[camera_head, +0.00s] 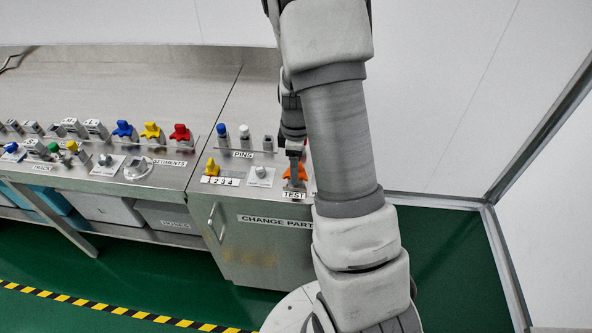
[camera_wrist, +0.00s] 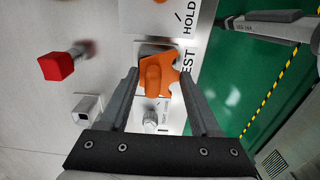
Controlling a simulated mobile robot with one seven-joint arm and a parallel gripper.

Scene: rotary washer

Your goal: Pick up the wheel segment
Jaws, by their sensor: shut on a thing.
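The orange wheel segment (camera_wrist: 153,75) is lobed and sits between the two fingers of my gripper (camera_wrist: 160,68) in the wrist view. The fingers are shut on its raised middle part. In the head view the orange segment (camera_head: 302,172) shows at the TEST label on the right cabinet, partly hidden by my gripper (camera_head: 294,178). It appears to be at its metal holder; I cannot tell whether it is clear of it. Other wheel segments stand in a row to the left: blue (camera_head: 123,129), yellow (camera_head: 151,130) and red (camera_head: 180,133).
A yellow segment (camera_head: 212,167) stands by the 1 2 3 4 label. Pins with blue (camera_head: 221,129) and white tops stand behind. In the wrist view a red-topped pin (camera_wrist: 57,66) is at the left and a metal knob (camera_wrist: 151,118) is close to the fingers.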

